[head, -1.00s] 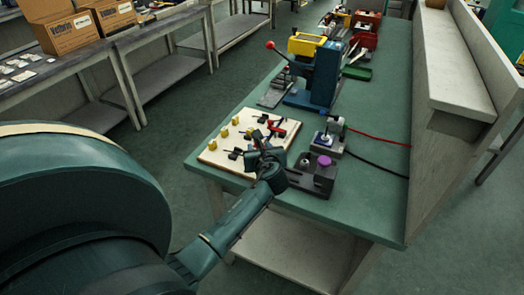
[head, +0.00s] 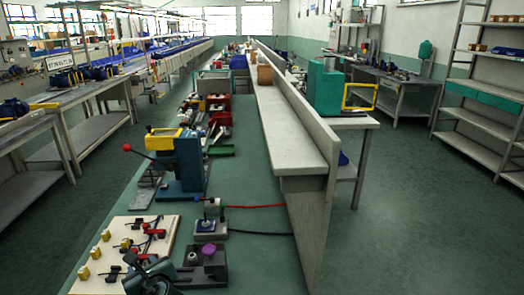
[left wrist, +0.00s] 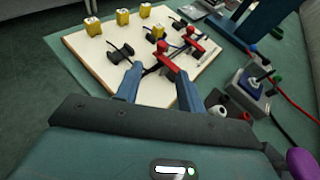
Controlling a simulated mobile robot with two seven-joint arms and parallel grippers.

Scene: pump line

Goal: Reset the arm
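My left gripper (head: 150,278) is at the bottom of the head view, over the near edge of a cream board (head: 155,228). In the left wrist view its two blue fingers (left wrist: 158,87) stand apart with no object visibly held between them. Beyond the fingertips the board (left wrist: 85,50) carries yellow blocks (left wrist: 123,17), black holders (left wrist: 121,52) and red-handled clamps (left wrist: 168,62) with wires. Part of the board's near side is hidden by my gripper. My right gripper is in neither view.
Right of the board are a dark fixture with a purple knob (head: 209,249) and a small grey device (head: 209,230) with red and black cables. A blue press (head: 188,165) with a red-knobbed lever stands behind. A pale raised ledge (head: 285,120) borders the bench's right side.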

